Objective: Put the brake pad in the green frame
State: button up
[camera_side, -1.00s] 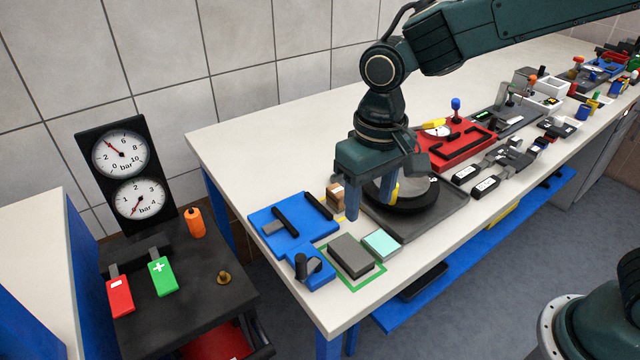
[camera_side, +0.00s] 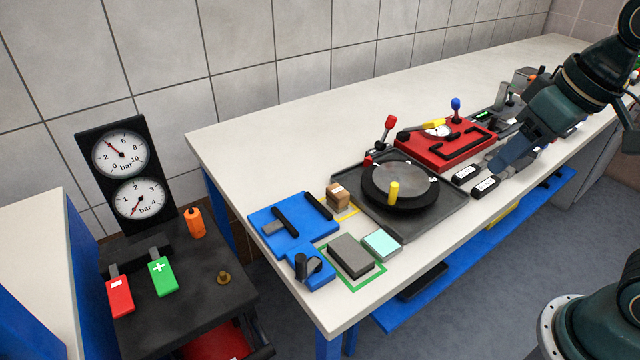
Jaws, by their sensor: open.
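The brake pad, seen as a dark grey rectangular block (camera_side: 351,256), lies flat on the bench inside the green frame (camera_side: 368,283). The green outline shows around the block, mostly along its front and right sides. My gripper (camera_side: 505,163) is open and far to the right of the block, over the row of devices beyond the red plate. Its fingertips are partly hard to make out there, and nothing shows held in it.
A pale turquoise block (camera_side: 381,244) sits right of the frame, and a blue fixture (camera_side: 290,230) left of it. A brown block (camera_side: 338,196) stands behind. A dark tray (camera_side: 445,217) holds a round turntable. A red plate (camera_side: 465,152) lies farther back. The bench's rear left is clear.

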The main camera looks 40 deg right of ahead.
jog(key=shift+t+h, duration=0.3)
jog(key=shift+t, duration=0.4)
jog(key=shift+s+d+f, duration=0.1)
jog(key=shift+s+d, duration=0.35)
jog(key=shift+s, duration=0.35)
jog(key=shift+s+d+f, duration=0.1)
jog(key=shift+s+d, duration=0.3)
jog(key=shift+s, duration=0.45)
jog(key=shift+s+d, duration=0.45)
jog(key=shift+s, duration=0.35)
